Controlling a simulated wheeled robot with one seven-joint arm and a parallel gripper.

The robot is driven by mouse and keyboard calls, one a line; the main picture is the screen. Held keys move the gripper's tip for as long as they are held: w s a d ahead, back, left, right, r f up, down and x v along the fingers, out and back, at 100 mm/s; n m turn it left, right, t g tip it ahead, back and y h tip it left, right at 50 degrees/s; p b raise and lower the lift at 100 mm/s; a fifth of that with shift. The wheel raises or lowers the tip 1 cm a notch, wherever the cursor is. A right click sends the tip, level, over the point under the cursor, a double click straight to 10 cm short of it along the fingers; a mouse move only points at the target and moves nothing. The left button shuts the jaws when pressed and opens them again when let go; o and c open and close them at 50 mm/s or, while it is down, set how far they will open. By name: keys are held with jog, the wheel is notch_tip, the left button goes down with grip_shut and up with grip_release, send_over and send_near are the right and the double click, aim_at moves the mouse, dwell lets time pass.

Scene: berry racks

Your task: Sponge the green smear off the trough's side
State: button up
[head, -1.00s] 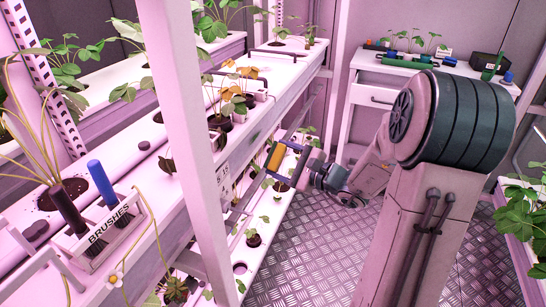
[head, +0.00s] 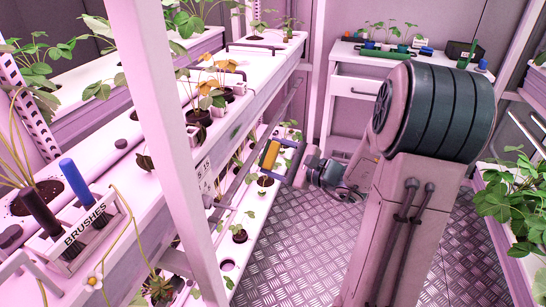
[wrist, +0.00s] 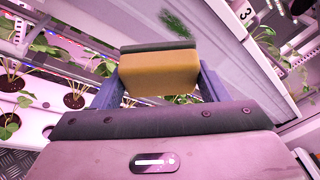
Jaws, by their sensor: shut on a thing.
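My gripper (head: 272,154) is shut on a yellow sponge (wrist: 158,73) with a dark scouring layer. In the head view, it holds the sponge in the aisle beside the left rack's upper trough (head: 252,101). The green smear (head: 235,131) shows as a small dark patch on the trough's side, up and left of the sponge. In the wrist view, the smear (wrist: 176,24) is a feathery green patch on the pale wall beyond the sponge. The sponge appears apart from the wall. Blue fingers flank the sponge.
A pale rack post (head: 163,120) stands in the near foreground. A holder labelled BRUSHES (head: 88,232) sits on the near trough. The metal floor (head: 300,245) is clear.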

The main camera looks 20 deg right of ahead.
jog(key=shift+a, duration=0.1)
dwell(0.3)
jog(key=w+a+r+b, duration=0.1)
jog(key=w+a, duration=0.3)
jog(key=a, duration=0.2)
jog(key=shift+w+r, duration=0.2)
jog(key=shift+r, duration=0.2)
jog(key=shift+w+a+r, duration=0.1)
jog(key=shift+w+a, duration=0.25)
jog(key=shift+a, duration=0.15)
dwell(0.7)
jog(key=shift+w+d+b, duration=0.45)
jog(key=shift+w+d, duration=0.65)
jog(key=shift+w, duration=0.2)
jog(key=shift+w+d, duration=0.6)
jog(key=shift+w, duration=0.35)
jog(key=shift+w+d, duration=0.6)
jog(key=shift+w, duration=0.3)
jog(key=shift+w+d, duration=0.6)
jog(key=shift+w, duration=0.35)
jog(key=shift+b, duration=0.45)
jog(key=shift+s, duration=0.1)
